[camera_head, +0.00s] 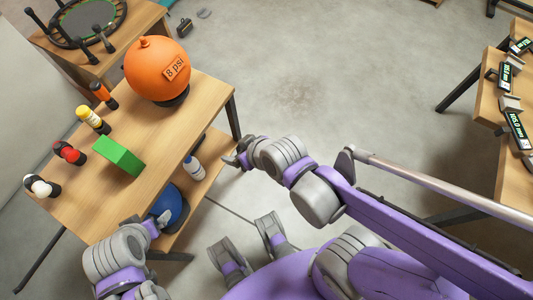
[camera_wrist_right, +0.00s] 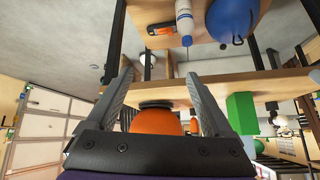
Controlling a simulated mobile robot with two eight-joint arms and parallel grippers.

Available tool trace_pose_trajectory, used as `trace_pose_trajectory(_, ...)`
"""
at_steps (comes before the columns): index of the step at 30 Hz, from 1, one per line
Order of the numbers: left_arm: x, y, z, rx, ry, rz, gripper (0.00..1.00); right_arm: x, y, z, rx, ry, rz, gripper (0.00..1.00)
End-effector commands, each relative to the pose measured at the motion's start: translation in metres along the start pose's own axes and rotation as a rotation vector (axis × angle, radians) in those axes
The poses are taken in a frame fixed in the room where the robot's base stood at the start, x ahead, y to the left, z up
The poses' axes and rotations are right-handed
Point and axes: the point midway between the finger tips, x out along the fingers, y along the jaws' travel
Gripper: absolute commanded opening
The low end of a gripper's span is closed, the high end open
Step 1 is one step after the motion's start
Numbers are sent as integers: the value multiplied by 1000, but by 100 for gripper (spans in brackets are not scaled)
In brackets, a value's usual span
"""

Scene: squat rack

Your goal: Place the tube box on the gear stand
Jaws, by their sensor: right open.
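The gear stand appears to be the wooden two-level stand (camera_head: 190,115) at left; its lower shelf (camera_wrist_right: 265,20) shows upside down in the right wrist view. A plain green box (camera_head: 118,156) stands on its top and also shows in the wrist view (camera_wrist_right: 242,112). I cannot tell whether this is the tube box; no label shows. My right gripper (camera_head: 238,156) is just off the stand's right side; in the wrist view its fingers (camera_wrist_right: 158,73) are apart with nothing between them. My left gripper (camera_head: 160,220) is by the stand's front edge, its jaws unclear.
The stand's top holds an orange ball (camera_head: 157,70) and several small bottles along the left. A white bottle (camera_head: 194,168), a blue ball (camera_head: 168,205) and a small orange-and-black item (camera_wrist_right: 160,28) are on the lower shelf. A metal bar (camera_head: 440,185) crosses at right.

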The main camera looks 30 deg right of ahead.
Motion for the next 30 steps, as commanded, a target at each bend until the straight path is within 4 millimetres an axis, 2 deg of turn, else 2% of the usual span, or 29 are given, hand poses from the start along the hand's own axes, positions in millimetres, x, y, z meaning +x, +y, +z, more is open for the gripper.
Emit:
trace_pose_trajectory(1,0,0,0,0,0,0,100,-13,19,17,47,-65,52,86)
trace_pose_trajectory(4,0,0,0,0,0,0,100,-34,42,43,119,-169,128,86)
trace_pose_trajectory(7,0,0,0,0,0,0,100,-48,54,58,166,-228,175,86)
trace_pose_trajectory(11,0,0,0,0,0,0,100,-54,59,64,185,-252,195,86)
trace_pose_trajectory(18,-1,0,0,0,0,0,100,-54,58,63,183,-251,193,86)
trace_pose_trajectory(21,-7,0,-4,0,3,0,100,-60,57,58,182,-248,193,86)
trace_pose_trajectory(26,-36,0,-19,0,13,0,100,-83,56,36,181,-237,193,86)
trace_pose_trajectory(30,-72,0,-42,0,27,0,100,-112,54,5,179,-222,194,86)
